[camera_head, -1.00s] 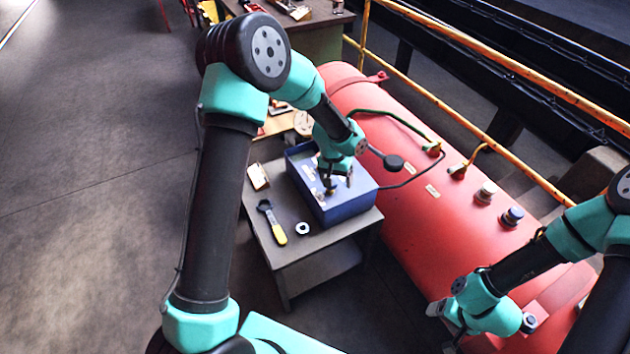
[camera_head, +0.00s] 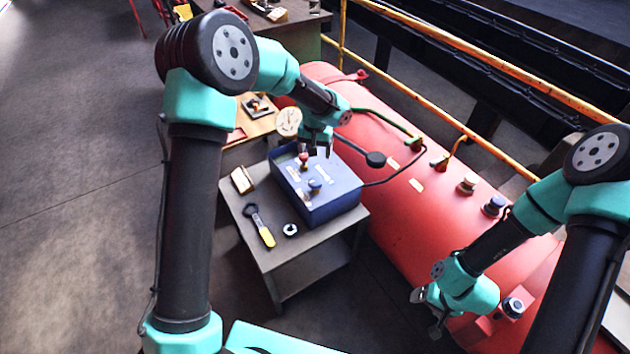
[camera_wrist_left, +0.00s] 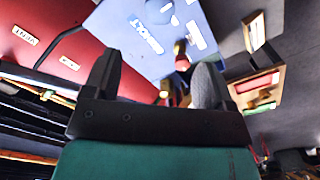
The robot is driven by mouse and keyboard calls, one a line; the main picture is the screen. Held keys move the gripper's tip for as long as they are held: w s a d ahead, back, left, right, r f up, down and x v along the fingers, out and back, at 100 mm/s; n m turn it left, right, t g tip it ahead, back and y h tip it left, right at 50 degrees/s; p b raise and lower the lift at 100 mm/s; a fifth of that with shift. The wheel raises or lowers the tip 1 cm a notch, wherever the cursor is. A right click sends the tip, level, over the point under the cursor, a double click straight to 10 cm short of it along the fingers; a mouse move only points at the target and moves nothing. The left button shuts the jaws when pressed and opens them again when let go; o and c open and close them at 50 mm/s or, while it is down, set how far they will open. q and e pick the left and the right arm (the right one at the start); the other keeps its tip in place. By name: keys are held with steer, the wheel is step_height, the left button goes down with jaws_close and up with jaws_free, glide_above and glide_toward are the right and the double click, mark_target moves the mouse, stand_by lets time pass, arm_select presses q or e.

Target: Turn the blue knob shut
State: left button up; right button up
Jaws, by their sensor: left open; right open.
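A blue box (camera_head: 335,205) stands on a small grey table. A small blue knob (camera_head: 314,187) stands on its lid, with a red knob (camera_head: 304,160) farther back. My left gripper (camera_head: 317,150) is open and empty above the back of the lid, apart from the blue knob. In the left wrist view the blue knob (camera_wrist_left: 158,11) is at the top edge, beyond the open fingers (camera_wrist_left: 158,85); the red knob (camera_wrist_left: 182,62) shows nearer. My right gripper (camera_head: 430,312) is open and empty beside the red tank, at the lower right.
A yellow-handled wrench (camera_head: 259,226), a white nut (camera_head: 290,230) and a small block (camera_head: 243,180) lie on the table. A yellow railing (camera_head: 455,124) runs behind.

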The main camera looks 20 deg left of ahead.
mark_target(315, 181)
arm_select(q)
step_height(315, 181, down, 15)
steer(key=shift+r, duration=0.1)
stand_by(0.4)
steer(key=c, duration=0.9)
